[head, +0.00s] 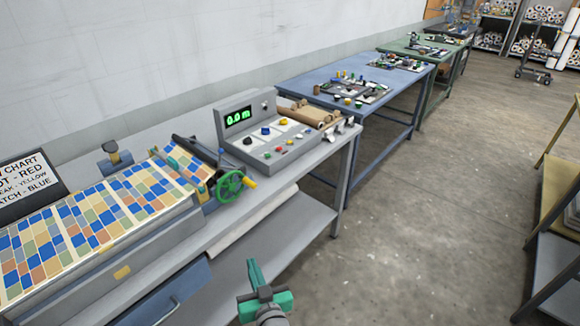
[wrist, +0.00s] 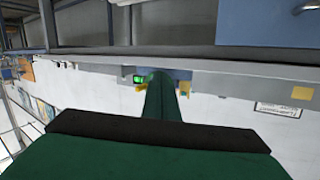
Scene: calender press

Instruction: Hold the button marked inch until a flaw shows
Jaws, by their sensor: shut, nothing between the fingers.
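The grey control console (head: 268,132) stands on the bench in the head view. Its green display (head: 238,117) reads 0.0 m. Several coloured buttons and knobs (head: 278,147) sit on its sloped face; their labels are too small to read, so I cannot tell which is marked inch. Patterned sheet (head: 100,215) with coloured squares lies over the press bed to the left, and I see no clear flaw on it. My green gripper (head: 253,272) is shut and empty, below and in front of the bench, well apart from the console. The wrist view shows its shut fingers (wrist: 162,98).
A green handwheel (head: 230,186) with a yellow handle sticks out between sheet and console. A flaw chart (head: 28,178) stands at the far left. A blue table (head: 300,72) with small parts stands beyond. The floor to the right (head: 450,200) is clear.

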